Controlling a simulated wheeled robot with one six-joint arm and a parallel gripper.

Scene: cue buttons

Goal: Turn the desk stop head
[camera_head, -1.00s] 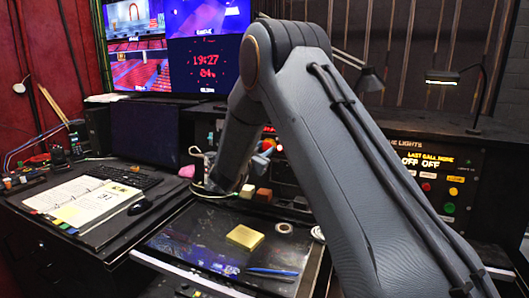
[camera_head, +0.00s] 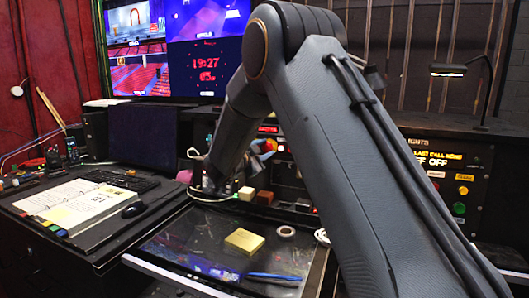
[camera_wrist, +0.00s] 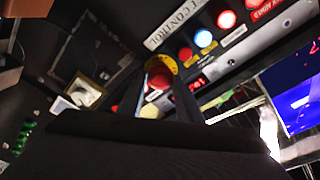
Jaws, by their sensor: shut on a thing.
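The desk stop head (camera_wrist: 160,78) is a red knob with a yellow ring, in the upper middle of the wrist view on a dark control panel. My gripper (camera_wrist: 162,84) has its two dark fingers on either side of it and is shut on it. The fingers hide parts of the head's sides. In the head view my arm stands in front of the panel, and the fingers and stop head cannot be made out clearly.
A blue lit button (camera_wrist: 203,38) and a red button (camera_wrist: 227,18) sit close by on the panel. In the head view, a yellow block (camera_head: 244,240), a tape roll (camera_head: 285,231) and an open binder (camera_head: 75,205) lie on the desk. Monitors (camera_head: 200,65) stand behind.

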